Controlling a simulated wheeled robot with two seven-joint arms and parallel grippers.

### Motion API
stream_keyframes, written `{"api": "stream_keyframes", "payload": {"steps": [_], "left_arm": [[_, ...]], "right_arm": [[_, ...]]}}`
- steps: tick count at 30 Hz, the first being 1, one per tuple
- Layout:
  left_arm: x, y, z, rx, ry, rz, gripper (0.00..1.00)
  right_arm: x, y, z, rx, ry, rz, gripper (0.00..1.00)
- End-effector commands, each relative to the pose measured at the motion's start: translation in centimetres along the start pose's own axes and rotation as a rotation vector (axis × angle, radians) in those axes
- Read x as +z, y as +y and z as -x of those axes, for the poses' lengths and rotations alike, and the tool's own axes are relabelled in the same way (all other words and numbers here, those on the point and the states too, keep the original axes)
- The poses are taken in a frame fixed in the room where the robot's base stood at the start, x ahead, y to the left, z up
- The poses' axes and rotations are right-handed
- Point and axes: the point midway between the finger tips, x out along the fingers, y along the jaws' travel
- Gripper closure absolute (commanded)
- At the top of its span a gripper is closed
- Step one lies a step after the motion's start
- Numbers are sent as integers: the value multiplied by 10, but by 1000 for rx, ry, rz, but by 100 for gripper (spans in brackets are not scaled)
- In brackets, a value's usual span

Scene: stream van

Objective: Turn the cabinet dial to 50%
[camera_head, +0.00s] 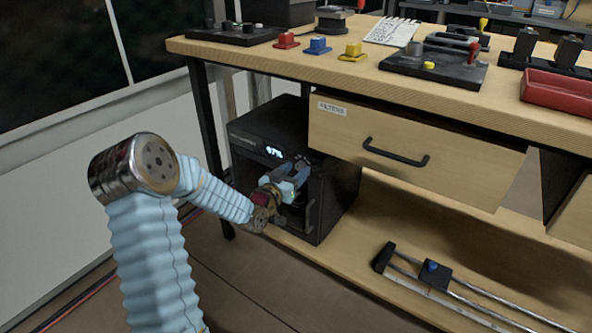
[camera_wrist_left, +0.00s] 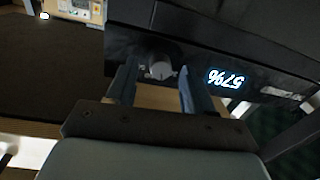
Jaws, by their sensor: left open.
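The black cabinet (camera_head: 262,133) stands on the lower shelf under the workbench. Its lit display (camera_head: 274,152) shows upside down in the left wrist view (camera_wrist_left: 226,78) and reads 57%. The dial (camera_wrist_left: 160,71) is a round grey knob on the cabinet's front panel, beside the display. My left gripper (camera_head: 300,168) is open in front of the panel. In the left wrist view its two fingers (camera_wrist_left: 158,77) are on either side of the dial, with gaps showing; I cannot tell whether either touches it. In the head view the gripper hides the dial. My right gripper is not in view.
A drawer labelled FILTERS (camera_head: 395,150) is just right of the cabinet top, close to my gripper. The workbench top (camera_head: 330,68) is above, with coloured blocks and tools. A rail with a slider (camera_head: 433,274) lies on the lower shelf.

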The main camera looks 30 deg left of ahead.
Motion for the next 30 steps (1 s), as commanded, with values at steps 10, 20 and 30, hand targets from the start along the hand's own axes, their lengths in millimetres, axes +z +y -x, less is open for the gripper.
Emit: {"api": "stream_keyframes", "payload": {"steps": [10,20,30], "left_arm": [[0,0,-7,0,-1,0,48],[0,0,-7,0,-1,0,94],[3,0,-7,1,2,-34,100]], "right_arm": [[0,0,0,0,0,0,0],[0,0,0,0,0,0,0],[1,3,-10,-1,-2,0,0]]}}
